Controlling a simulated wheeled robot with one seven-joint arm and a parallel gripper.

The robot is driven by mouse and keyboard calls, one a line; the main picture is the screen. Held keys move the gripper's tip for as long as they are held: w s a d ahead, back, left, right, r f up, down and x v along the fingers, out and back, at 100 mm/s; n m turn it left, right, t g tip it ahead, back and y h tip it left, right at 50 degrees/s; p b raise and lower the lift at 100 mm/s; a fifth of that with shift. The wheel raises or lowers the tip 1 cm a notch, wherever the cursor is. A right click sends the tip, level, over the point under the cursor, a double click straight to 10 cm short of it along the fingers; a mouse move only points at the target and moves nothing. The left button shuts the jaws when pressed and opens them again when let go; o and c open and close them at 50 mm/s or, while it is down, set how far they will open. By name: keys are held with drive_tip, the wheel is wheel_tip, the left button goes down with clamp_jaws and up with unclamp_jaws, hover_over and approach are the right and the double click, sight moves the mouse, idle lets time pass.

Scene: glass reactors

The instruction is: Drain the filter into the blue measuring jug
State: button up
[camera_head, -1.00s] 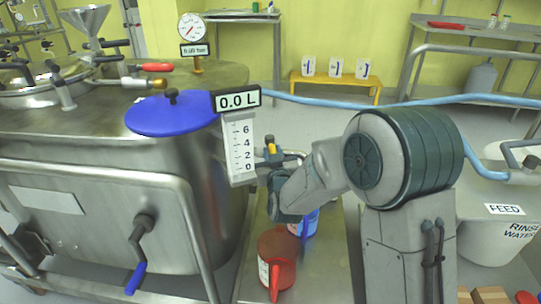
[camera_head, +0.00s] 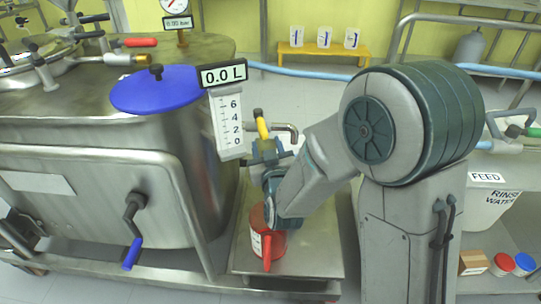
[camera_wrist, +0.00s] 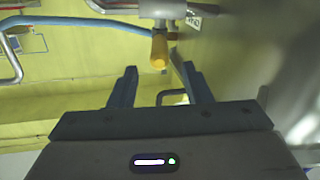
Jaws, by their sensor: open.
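The filter is the large steel vessel (camera_head: 120,180) at left, and its display (camera_head: 222,75) reads 0.0 L. A valve with a yellow handle (camera_head: 262,124) and a bent steel pipe (camera_head: 287,128) is at the vessel's right side. My gripper (camera_head: 264,150) is just below this handle. In the wrist view, the fingers of my gripper (camera_wrist: 153,66) are open and empty. The yellow handle (camera_wrist: 159,50) lies just beyond the fingertips, roughly between them, under the valve body (camera_wrist: 160,9). The blue measuring jug is hidden now, probably behind my arm.
A red jug (camera_head: 268,248) stands on the steel shelf (camera_head: 315,255) below my gripper. A blue disc-shaped lid (camera_head: 158,92) is by the vessel's top. A blue crank handle (camera_head: 132,253) sticks out in front. A yellow bench (camera_head: 322,50) with white cards is behind.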

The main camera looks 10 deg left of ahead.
drive_tip(key=shift+v, duration=2.35)
drive_tip(key=shift+c, duration=0.3)
